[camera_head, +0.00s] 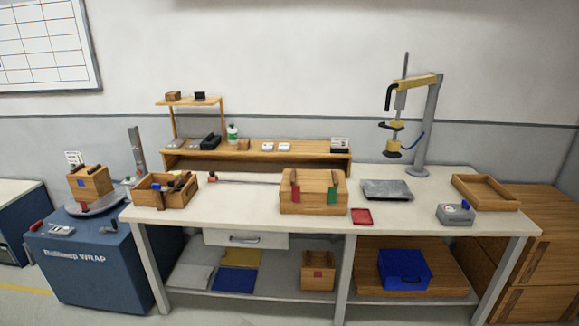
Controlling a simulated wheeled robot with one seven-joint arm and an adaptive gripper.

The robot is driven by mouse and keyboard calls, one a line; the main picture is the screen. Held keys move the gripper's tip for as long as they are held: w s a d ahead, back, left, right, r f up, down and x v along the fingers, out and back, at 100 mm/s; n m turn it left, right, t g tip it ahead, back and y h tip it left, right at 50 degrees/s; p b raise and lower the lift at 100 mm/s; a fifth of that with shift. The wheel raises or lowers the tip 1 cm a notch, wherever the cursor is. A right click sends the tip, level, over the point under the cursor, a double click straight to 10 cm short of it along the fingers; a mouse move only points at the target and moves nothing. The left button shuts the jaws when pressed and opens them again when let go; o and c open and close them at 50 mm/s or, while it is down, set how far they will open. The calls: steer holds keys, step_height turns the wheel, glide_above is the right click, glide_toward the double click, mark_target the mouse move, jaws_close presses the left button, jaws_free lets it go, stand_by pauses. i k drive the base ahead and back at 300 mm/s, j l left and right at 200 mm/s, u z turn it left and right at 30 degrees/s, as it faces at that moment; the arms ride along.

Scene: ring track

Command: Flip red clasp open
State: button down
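A wooden box (313,204) with a closed lid stands near the front middle of the workbench. A red clasp (296,194) is on the left of its front face, with a dark part just above it. A green clasp (332,195) is on the right of the same face. The clasps are too small to tell how each is latched. My gripper is not in view.
A small red tray (361,216) lies right of the box on the workbench (240,215). A grey metal tray (388,190), a grey device (454,215) and a post with a jointed arm (431,120) stand further right. An open wooden crate (152,198) is at left.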

mark_target(296, 189)
steer(key=i+j, duration=0.25)
steer(key=i, duration=0.25)
steer(key=i+j, duration=0.25)
steer(key=i, duration=0.3)
steer(key=i+j, duration=0.25)
steer(key=i, duration=0.25)
steer(key=i+j, duration=0.2)
steer(key=i, duration=0.3)
steer(key=i+j, duration=0.25)
steer(key=i, duration=0.25)
